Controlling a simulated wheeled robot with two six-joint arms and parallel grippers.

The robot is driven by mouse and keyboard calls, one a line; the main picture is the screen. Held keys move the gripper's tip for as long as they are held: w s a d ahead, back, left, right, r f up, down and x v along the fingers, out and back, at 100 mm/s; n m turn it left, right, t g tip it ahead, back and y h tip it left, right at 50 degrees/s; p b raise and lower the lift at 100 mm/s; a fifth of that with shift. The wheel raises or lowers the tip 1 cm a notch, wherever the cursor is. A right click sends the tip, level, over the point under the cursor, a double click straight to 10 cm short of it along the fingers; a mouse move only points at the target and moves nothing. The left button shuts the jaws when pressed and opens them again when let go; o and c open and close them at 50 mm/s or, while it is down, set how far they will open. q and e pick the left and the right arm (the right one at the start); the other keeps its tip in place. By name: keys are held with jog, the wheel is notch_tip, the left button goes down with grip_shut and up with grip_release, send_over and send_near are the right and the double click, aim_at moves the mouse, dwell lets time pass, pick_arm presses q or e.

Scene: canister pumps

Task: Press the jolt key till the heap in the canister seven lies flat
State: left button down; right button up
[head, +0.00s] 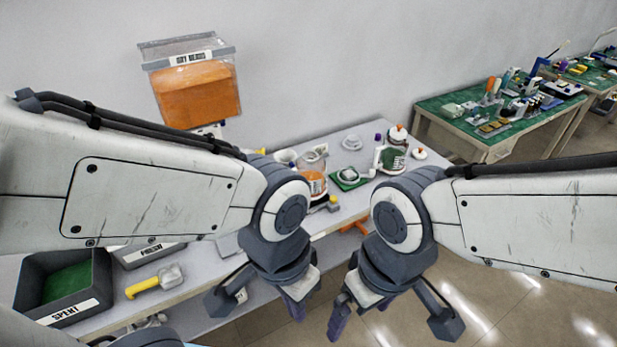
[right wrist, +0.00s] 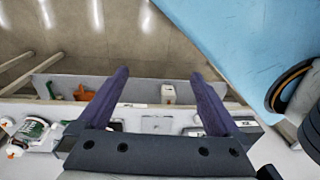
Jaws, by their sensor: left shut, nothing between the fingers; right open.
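A clear canister with orange contents (head: 314,183) stands on the bench, partly hidden by my left arm. A canister with green contents and a white label (head: 391,159) stands to its right and also shows in the right wrist view (right wrist: 33,130). I cannot read a seven on either, nor tell whether a heap is inside. I cannot make out a jolt key. My left gripper (head: 297,308) is shut and empty, in front of the bench. My right gripper (head: 358,312) is open and empty, over the floor; its spread fingers show in the right wrist view (right wrist: 160,74).
A wall bin of orange beads (head: 197,92) hangs above the bench (head: 385,128). A green-based device (head: 350,182) stands between the canisters. A dark bin marked SPENT (head: 66,285) and a yellow-handled scoop (head: 155,281) lie at left. A cluttered green table (head: 480,118) stands at right.

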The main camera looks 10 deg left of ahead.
grip_shut()
dwell(1.8)
